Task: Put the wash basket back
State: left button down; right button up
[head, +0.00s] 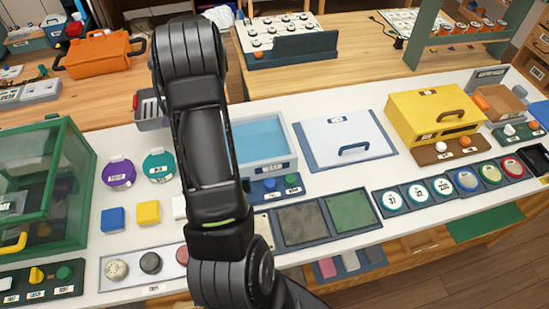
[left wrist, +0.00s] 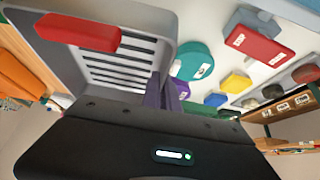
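The wash basket looks to be the grey slatted tray (head: 150,108) at the counter's back edge, left of my arm in the head view. It fills the upper left of the left wrist view (left wrist: 118,68), with a red handle (left wrist: 80,32) across it. My left gripper's dark fingers (left wrist: 165,92) are close together beside the basket's rim; whether they grip it cannot be seen. My left arm hides this gripper in the head view. An open basin (head: 263,143) with a light blue inside stands right of the arm. My right gripper is not in view.
A green-framed clear case (head: 45,185) stands at the left. Purple (head: 119,173) and teal (head: 159,166) round pieces and coloured blocks lie between it and my arm. A white lidded box (head: 345,138) and a yellow box (head: 435,110) stand to the right.

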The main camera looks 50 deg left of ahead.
pick_arm(q)
jog(key=shift+d+r, duration=0.1)
notch_tip(320, 180, down, 5)
jog(key=shift+r+b, duration=0.1)
jog(key=shift+b, duration=0.95)
jog(key=shift+f, duration=0.2)
notch_tip(320, 180, down, 4)
jog(key=shift+f+b, duration=0.1)
jog(key=shift+b, duration=0.75)
jog(key=shift+f, duration=0.35)
